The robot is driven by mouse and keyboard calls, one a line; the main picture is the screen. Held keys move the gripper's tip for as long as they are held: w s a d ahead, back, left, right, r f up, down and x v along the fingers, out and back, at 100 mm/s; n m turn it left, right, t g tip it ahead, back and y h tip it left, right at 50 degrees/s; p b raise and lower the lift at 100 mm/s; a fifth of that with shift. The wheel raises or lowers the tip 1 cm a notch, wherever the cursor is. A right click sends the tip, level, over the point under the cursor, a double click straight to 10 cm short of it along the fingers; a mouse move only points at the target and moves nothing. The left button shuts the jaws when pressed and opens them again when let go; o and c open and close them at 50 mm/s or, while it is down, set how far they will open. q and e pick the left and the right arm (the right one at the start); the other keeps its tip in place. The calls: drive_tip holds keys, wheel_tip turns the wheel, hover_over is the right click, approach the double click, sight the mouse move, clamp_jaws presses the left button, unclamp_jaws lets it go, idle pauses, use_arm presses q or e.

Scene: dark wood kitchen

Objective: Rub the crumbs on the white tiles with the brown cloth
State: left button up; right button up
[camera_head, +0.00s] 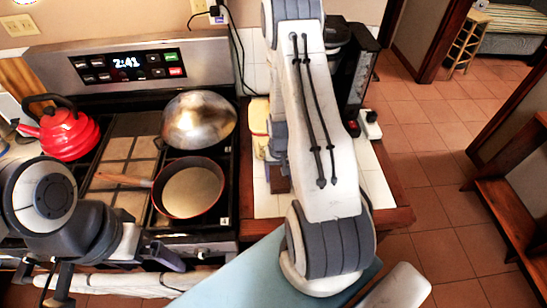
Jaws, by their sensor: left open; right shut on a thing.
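The white tiles (267,206) form a narrow counter right of the stove, and more of them show right of my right arm (378,188). My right arm crosses over this counter and covers its middle. Part of my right gripper (276,178) shows beside the arm, low over the tiles. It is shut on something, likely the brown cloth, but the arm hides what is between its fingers. I cannot make out any crumbs. My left gripper (152,253) is open and empty at the stove's front edge.
A red kettle (66,133), a pan (191,192) with its handle to the left, and a metal bowl or lid (199,121) stand on the stove. A yellowish item (259,116) and a black coffee machine (357,75) are on the tiled counter.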

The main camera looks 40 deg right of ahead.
drive_tip(key=shift+w+a+r+p, duration=0.2)
drive_tip(key=shift+a+r+p, duration=0.1)
drive_tip(key=shift+p, duration=0.05)
drive_tip(key=r, duration=0.1)
drive_tip(key=r+p, duration=0.1)
drive_tip(key=shift+s+d+r, duration=0.15)
drive_tip(key=shift+s+r, duration=0.05)
drive_tip(key=shift+r, duration=0.15)
drive_tip(key=shift+w+r+p, duration=0.2)
drive_tip(key=shift+r+p, duration=0.45)
drive_tip(key=shift+p, duration=0.1)
drive_tip(key=shift+s+r+p, duration=0.1)
drive_tip(key=shift+r+p, duration=0.5)
drive_tip(key=shift+r, duration=0.2)
drive_tip(key=shift+r+p, duration=0.75)
drive_tip(key=shift+r, duration=0.25)
